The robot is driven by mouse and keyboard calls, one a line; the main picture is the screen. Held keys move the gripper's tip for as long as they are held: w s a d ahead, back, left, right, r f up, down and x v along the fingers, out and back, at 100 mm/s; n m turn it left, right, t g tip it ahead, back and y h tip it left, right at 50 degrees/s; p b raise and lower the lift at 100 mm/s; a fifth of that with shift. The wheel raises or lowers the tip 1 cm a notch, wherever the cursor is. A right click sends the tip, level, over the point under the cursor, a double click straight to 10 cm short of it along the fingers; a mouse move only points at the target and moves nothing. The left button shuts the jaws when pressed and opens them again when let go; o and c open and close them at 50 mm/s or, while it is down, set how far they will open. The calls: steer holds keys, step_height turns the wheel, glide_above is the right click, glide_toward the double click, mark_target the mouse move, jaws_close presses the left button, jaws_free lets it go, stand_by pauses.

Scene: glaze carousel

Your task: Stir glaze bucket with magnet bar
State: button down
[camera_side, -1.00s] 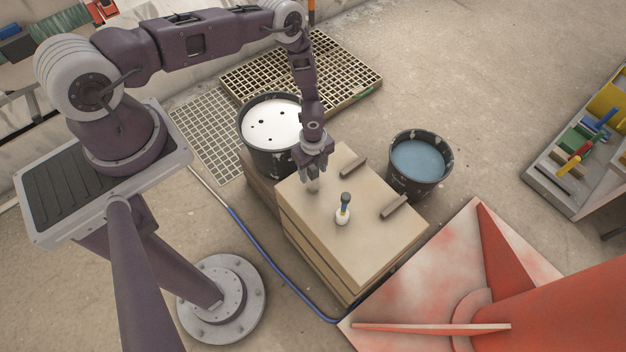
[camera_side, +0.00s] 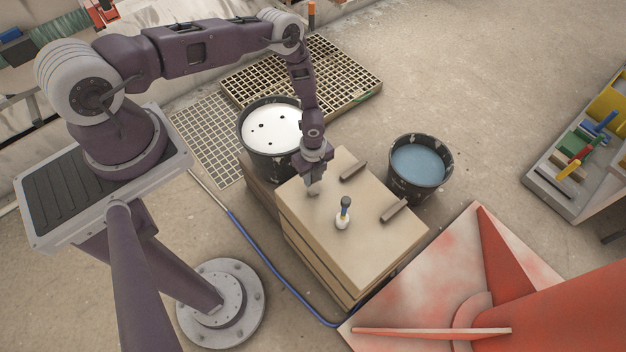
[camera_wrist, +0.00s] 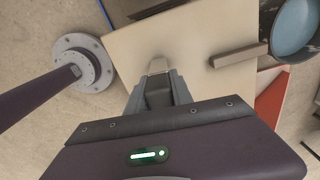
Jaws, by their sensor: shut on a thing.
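My gripper (camera_side: 314,179) is above the left part of a tan block top (camera_side: 350,255), pointing down. It is shut on a small pale grey bar (camera_side: 314,189), which also shows between the fingertips in the wrist view (camera_wrist: 158,65). The bar's lower end is at or close to the block top; I cannot tell if it touches. A dark bucket of white liquid with dark spots (camera_side: 272,128) stands behind and left of the block. A dark bucket of blue liquid (camera_side: 419,164) stands right of the block, and part of it shows in the wrist view (camera_wrist: 298,28).
Two grey-brown strips (camera_side: 353,168) (camera_side: 394,208) lie on the block. A red metal structure (camera_side: 420,300) is at the front right. A tool tray (camera_side: 575,165) is at the far right.

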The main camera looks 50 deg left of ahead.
steer(key=r, duration=0.9)
steer(key=shift+w+a+r, duration=0.2)
steer(key=shift+a+r, duration=0.1)
steer(key=shift+a, duration=0.1)
steer(key=w+a+r+n+t+y, duration=0.15)
steer(key=a+n, duration=0.25)
steer(key=a, duration=0.9)
steer(key=w+a+n+t, duration=0.1)
steer(key=a+n+t, duration=0.15)
steer(key=a, duration=1.05)
step_height(320, 180, down, 15)
steer(key=w+g, duration=0.1)
steer(key=shift+a+f, duration=0.15)
steer(key=shift+a, duration=0.1)
steer(key=shift+w+a+n, duration=0.1)
steer(key=shift+n, duration=0.15)
